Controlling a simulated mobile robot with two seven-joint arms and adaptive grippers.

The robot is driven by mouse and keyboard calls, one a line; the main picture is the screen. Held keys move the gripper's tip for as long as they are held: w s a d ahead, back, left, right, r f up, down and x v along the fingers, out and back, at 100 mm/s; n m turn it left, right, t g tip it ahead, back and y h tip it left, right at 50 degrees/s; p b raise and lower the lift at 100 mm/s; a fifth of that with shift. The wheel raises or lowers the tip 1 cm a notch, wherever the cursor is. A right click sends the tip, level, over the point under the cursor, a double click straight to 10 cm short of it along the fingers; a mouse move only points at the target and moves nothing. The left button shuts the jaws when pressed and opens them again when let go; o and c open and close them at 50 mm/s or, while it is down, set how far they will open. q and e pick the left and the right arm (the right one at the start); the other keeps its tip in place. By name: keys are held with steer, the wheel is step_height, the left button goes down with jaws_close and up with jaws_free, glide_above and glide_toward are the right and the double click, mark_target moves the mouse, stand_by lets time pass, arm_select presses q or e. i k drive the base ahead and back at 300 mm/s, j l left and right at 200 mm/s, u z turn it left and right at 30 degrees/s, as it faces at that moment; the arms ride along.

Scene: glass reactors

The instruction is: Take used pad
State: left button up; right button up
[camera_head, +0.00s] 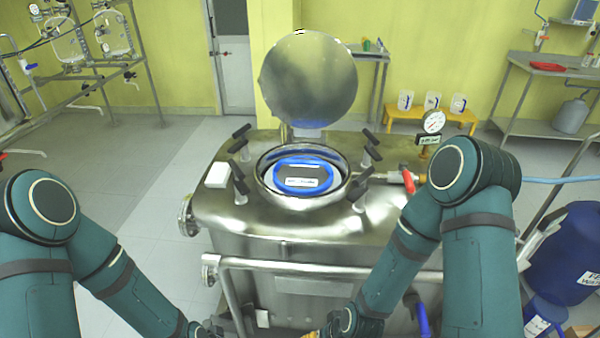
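A round pad with a blue rim, a dark middle and a white label (302,181) sits inside the open round mouth of a steel vessel (260,226). I take it for the used pad, though I cannot read the label. The vessel's round lid (309,80) stands raised behind the mouth. My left arm reaches down to the bottom edge, left of the vessel front, and its gripper is cut off by the frame. My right arm runs down in front of the vessel. Its end is at the bottom edge, well below the mouth, and its fingertips are not clearly visible.
Black-handled clamps (241,131) stand around the mouth. A pressure gauge (433,122) and a red-handled valve (408,182) are on the right. A pipe rail (330,267) crosses the vessel front. A blue drum (567,255) stands at right. A white block (217,175) lies on the vessel top.

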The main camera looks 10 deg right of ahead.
mark_target(296, 175)
steer(key=j+z, duration=0.2)
steer(key=z, duration=0.2)
steer(key=j+z, duration=0.2)
steer(key=z, duration=0.15)
steer(key=j+z, duration=0.15)
steer(key=z, duration=0.25)
steer(key=k+j+z, duration=0.1)
steer(key=z, duration=0.25)
steer(key=j, duration=0.1)
